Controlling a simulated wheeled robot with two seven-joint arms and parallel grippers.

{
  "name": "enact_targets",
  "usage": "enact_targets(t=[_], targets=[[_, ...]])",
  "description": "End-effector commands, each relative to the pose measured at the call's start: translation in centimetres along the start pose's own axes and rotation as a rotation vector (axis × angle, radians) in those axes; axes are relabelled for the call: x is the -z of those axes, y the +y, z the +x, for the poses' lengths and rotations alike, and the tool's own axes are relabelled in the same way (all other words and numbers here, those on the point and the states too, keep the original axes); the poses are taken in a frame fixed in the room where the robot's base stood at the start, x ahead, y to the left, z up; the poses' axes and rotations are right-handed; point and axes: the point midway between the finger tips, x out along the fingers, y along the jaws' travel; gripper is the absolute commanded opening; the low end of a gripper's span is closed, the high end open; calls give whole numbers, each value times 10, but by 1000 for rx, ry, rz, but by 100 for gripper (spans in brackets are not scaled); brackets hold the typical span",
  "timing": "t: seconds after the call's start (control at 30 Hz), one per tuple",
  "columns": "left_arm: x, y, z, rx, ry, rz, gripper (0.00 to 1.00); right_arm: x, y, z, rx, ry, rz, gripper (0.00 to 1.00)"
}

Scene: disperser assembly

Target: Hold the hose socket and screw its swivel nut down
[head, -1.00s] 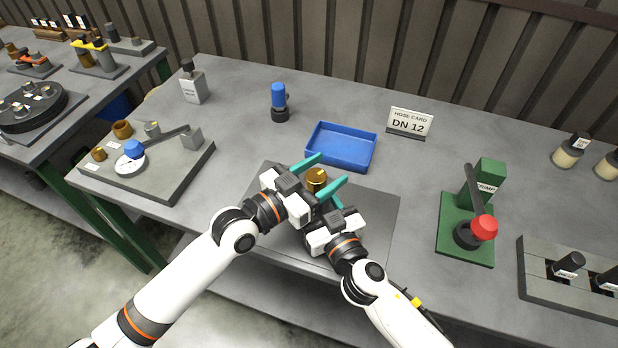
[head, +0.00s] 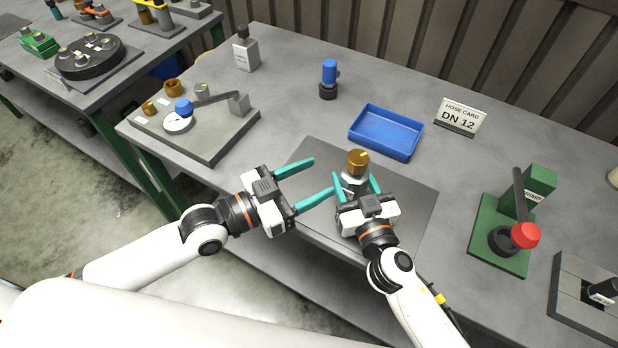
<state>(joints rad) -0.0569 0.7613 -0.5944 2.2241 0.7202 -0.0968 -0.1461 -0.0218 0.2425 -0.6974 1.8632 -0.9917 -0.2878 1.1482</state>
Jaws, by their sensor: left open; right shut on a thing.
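The brass swivel nut (head: 358,160) sits on top of a light metal socket (head: 352,182) above the dark grey mat (head: 412,200). My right gripper (head: 356,184) is shut on the socket from the near side, just below the nut. Its fingers and palm hide the lower part of the socket, so I cannot tell what it stands on. My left gripper (head: 322,176) is open and empty to the left of the socket. Its two teal fingers are spread wide and point right, apart from the nut.
A blue tray (head: 386,132) lies behind the mat. A green press with a red knob (head: 512,225) stands to the right. A grey gauge plate (head: 205,135) is at the left. A blue-topped fitting (head: 329,80) and a DN 12 card (head: 460,117) stand farther back.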

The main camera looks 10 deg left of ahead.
Motion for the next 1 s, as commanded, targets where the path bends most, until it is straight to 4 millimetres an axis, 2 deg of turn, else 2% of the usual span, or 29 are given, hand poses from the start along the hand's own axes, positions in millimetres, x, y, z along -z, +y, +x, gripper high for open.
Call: enact_targets(t=[0.13, 0.17, 0.3, 0.67, 0.77, 1.0], targets=[[0, 0, 0, 0, 0, 0, 58, 0, 0, 0, 0, 0, 0, 15], [0, 0, 0, 0, 0, 0, 58, 0, 0, 0, 0, 0, 0, 57], [0, 0, 0, 0, 0, 0, 58, 0, 0, 0, 0, 0, 0, 79], [0, 0, 0, 0, 0, 0, 58, 0, 0, -4, 0, 1, 1, 79], [0, 0, 0, 0, 0, 0, 58, 1, 0, -15, -1, 2, 3, 79], [0, 0, 0, 0, 0, 0, 58, 1, 0, -60, 1, 4, 4, 79]])
